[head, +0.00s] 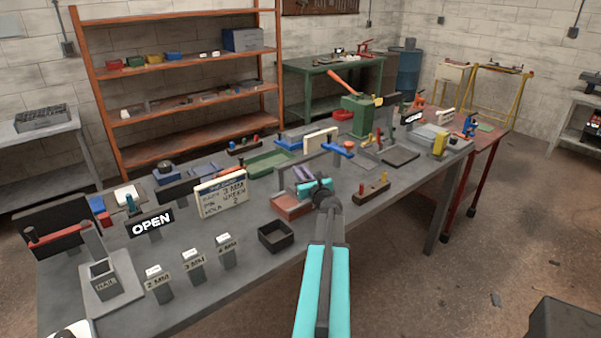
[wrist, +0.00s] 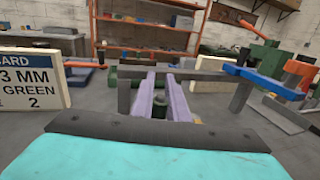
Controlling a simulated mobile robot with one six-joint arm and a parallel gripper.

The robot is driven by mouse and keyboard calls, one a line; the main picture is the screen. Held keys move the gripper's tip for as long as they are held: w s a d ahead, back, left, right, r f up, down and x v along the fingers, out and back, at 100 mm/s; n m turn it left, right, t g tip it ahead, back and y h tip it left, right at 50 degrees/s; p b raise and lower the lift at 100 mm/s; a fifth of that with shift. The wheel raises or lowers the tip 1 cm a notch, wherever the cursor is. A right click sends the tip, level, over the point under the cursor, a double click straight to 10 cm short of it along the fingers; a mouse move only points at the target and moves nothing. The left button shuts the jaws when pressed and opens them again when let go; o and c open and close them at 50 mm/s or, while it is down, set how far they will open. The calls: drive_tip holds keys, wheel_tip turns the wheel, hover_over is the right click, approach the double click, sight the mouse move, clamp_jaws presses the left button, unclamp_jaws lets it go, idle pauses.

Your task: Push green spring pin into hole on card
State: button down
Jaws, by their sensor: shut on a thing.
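The white card (head: 222,190) stands on the bench, left of my gripper. It reads 3 MM, pin GREEN, hole 2, and its right part also shows in the wrist view (wrist: 32,82). My gripper (head: 303,176) has two purple fingers and is over the bench near a red-brown block (head: 292,206). In the wrist view the fingers are shut around a small dark green piece (wrist: 159,104), which looks like the green spring pin. Its lower part is hidden. A grey bar frame (head: 322,155) stands just beyond the fingers. I cannot make out any numbered holes.
A wooden pin block (head: 371,191) stands right of my gripper. An open black box (head: 276,237) and 2, 3 and 4 MM label stands (head: 194,264) are at the front. A blue handle (head: 338,149) juts near the frame. A green press (head: 358,117) stands farther back.

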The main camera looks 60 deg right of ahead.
drive_tip(key=shift+f+b, duration=1.25)
drive_tip(key=shift+f, duration=0.1)
drive_tip(key=c, duration=1.7)
unclamp_jaws()
drive_tip(key=shift+o, duration=0.2)
drive_tip(key=shift+s+a, duration=0.1)
drive_tip(key=shift+b+v, duration=1.5)
drive_tip(key=shift+v, duration=5)
drive_tip(key=shift+s+a, duration=0.15)
drive_tip(key=shift+s, duration=0.1)
drive_tip(key=shift+s, duration=0.1)
